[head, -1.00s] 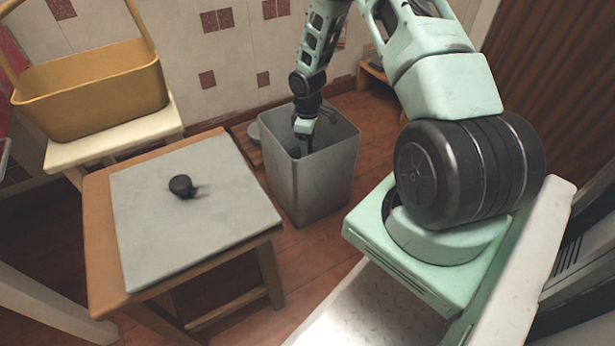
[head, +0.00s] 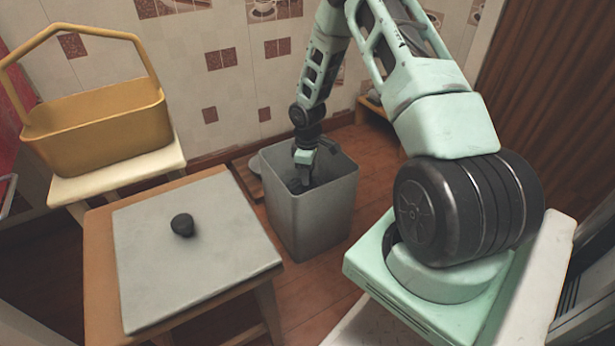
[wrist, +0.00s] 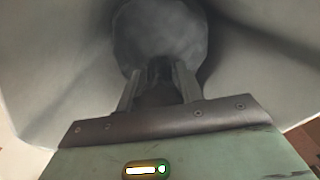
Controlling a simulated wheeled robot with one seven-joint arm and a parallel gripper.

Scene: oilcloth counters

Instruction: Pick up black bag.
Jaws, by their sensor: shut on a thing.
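A dark, rounded lump that looks like the black bag (head: 296,186) is inside the grey bin (head: 320,215), partly hidden by the bin's front wall. In the wrist view the bag (wrist: 160,32) appears as a grey, rounded form beyond the fingertips, with its darker narrow part between them. My gripper (head: 303,178) points down into the bin and is shut on the bag. In the wrist view my gripper's fingers (wrist: 158,82) stand close together around that narrow part. Whether the bag touches the bin's floor cannot be seen.
A low table (head: 95,275) with a grey top stands left of the bin and holds a small black knobbed object (head: 182,225). A yellow basket (head: 100,130) sits on a cream stool (head: 65,188) behind it. The bin's walls surround my gripper closely.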

